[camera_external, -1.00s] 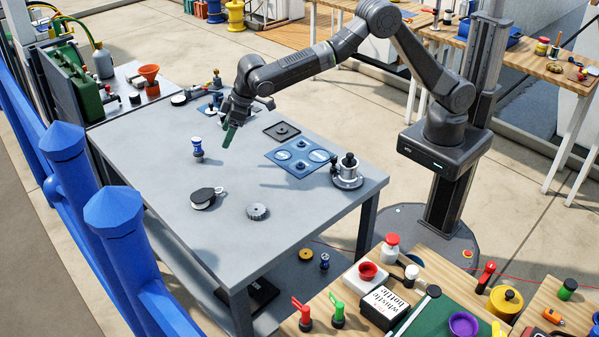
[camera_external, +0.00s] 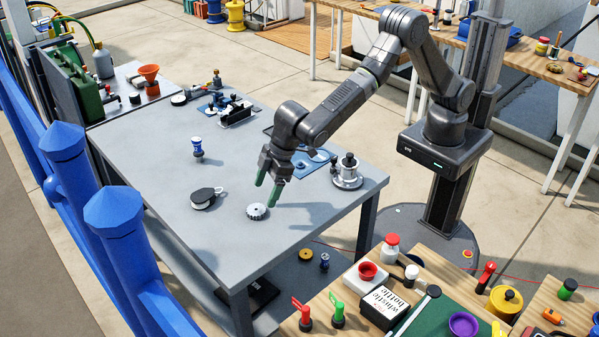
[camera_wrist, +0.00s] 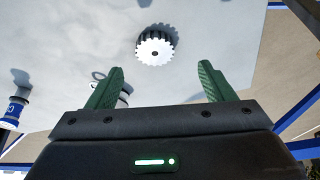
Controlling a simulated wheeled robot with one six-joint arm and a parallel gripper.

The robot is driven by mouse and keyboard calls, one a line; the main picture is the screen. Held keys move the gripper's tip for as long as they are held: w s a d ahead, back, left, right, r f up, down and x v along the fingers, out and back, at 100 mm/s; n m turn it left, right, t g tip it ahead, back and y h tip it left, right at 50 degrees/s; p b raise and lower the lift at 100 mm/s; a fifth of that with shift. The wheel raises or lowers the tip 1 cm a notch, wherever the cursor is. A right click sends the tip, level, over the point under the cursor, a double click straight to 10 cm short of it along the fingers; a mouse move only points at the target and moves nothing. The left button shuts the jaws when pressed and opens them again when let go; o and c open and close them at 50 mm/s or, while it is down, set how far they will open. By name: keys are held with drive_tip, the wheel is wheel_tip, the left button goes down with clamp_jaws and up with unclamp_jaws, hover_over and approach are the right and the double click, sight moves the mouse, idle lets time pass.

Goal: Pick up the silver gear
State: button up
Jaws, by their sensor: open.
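The silver gear (camera_external: 257,211) lies on the grey table (camera_external: 200,245) near its front right edge. In the wrist view the toothed gear (camera_wrist: 155,46) shows at the top middle, ahead of the fingertips and between their lines. My gripper (camera_external: 268,194) has two green fingers pointing down, above and slightly right of the gear in the external view. The fingers are apart with nothing between them, and they also show in the wrist view (camera_wrist: 160,78). They do not appear to touch the gear.
A black-and-silver pulley block (camera_external: 205,198) lies left of the gear. A blue-and-white fitting (camera_external: 197,148) stands farther back. A silver winch (camera_external: 347,172) stands at the right edge beside a blue plate (camera_external: 318,170), partly hidden by my arm. The table's front left is clear.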

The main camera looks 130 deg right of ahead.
sight(257, 209)
drive_tip(key=x, duration=0.1)
drive_tip(key=p+x, duration=0.1)
drive_tip(key=x, duration=0.2)
drive_tip(key=shift+d+f+p, duration=0.4)
drive_tip(key=shift+w+f, duration=0.2)
drive_tip(key=shift+f, duration=0.35)
drive_tip(key=c, duration=1.2)
drive_tip(key=shift+o, duration=0.2)
